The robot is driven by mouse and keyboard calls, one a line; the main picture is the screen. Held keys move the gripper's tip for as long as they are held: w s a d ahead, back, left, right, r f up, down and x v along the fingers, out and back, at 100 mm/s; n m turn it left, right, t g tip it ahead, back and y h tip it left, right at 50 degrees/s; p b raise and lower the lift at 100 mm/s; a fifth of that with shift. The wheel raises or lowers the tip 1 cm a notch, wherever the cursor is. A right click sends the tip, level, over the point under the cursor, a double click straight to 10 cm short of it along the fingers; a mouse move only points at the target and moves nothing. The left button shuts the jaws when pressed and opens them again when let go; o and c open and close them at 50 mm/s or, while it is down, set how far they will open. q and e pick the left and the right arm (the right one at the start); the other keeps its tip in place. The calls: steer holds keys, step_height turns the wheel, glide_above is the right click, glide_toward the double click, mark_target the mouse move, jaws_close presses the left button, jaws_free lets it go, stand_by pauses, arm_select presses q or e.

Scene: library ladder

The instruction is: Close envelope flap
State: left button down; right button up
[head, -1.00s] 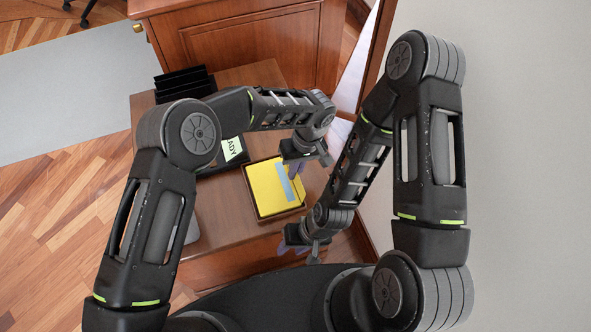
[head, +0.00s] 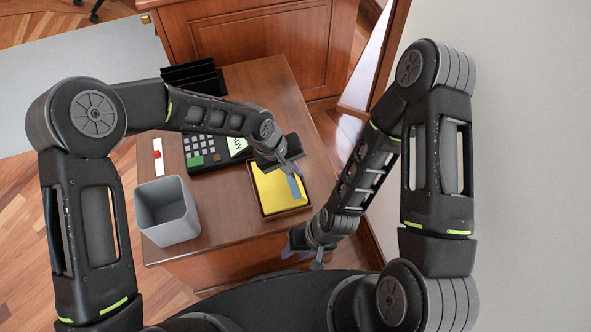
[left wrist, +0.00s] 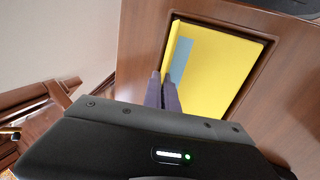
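The yellow envelope (head: 272,192) lies in a dark-rimmed wooden tray (head: 281,214) near the desk's right edge. A blue-grey strip (head: 295,186) runs along its right side; in the left wrist view, the strip (left wrist: 180,60) is on the envelope's (left wrist: 218,62) left side. My left gripper (head: 290,168) hangs over the tray's far right part.
A grey bin (head: 168,222) stands at the desk's front left. A black calculator-like device (head: 201,151) with a pale sign (head: 238,145) is left of the tray. A black file rack (head: 194,82) stands at the back left. The desk top (head: 265,90) is clear at the back.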

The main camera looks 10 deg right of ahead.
stand_by(0.3)
arm_select(q)
steer(key=c, duration=1.7)
jaws_free()
steer(key=shift+p+v, duration=0.5)
steer(key=shift+v, duration=3.35)
